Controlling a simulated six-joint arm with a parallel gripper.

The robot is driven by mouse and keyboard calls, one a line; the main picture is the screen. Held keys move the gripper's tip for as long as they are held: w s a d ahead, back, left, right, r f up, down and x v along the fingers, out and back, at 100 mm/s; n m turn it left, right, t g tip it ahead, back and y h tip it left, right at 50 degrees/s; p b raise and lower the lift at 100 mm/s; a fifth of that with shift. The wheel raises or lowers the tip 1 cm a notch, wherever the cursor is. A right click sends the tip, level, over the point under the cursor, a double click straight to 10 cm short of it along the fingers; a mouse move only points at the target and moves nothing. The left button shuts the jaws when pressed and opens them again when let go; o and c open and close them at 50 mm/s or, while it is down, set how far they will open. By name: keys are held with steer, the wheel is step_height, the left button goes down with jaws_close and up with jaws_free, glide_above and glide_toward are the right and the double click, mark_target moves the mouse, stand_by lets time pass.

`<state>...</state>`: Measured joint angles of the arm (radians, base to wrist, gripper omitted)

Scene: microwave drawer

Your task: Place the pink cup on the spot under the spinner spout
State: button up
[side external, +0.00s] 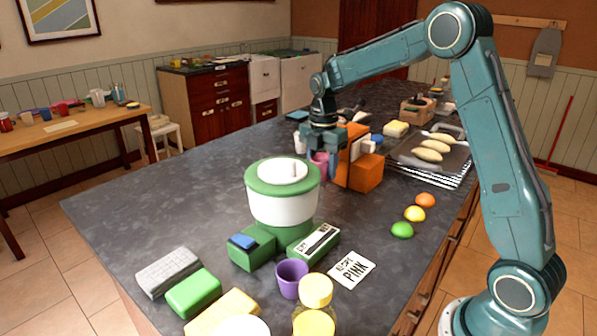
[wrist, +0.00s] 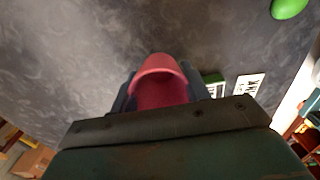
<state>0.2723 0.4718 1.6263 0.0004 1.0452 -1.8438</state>
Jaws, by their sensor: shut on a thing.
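The pink cup (side external: 320,164) is in my gripper (side external: 318,152), behind the green and white spinner (side external: 283,208) in the side view. In the wrist view the pink cup (wrist: 162,82) sits between the two fingers of my gripper (wrist: 161,92), which are shut on it. Bare dark worktop shows past the cup there. I cannot tell whether the cup's base touches the worktop. The spinner's spout and the spot under it cannot be made out.
An orange block-like stand (side external: 362,172) is close to the right of my gripper. Three round fruits (side external: 414,214) are at right. The worktop (side external: 150,215) left of the spinner is clear.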

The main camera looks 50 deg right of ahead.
mark_target(322, 154)
steer(key=shift+f, duration=4.15)
steer(key=shift+f, duration=0.15)
steer(key=o, duration=1)
step_height(322, 154, up, 12)
steer(key=shift+f, duration=0.15)
steer(key=shift+r, duration=0.35)
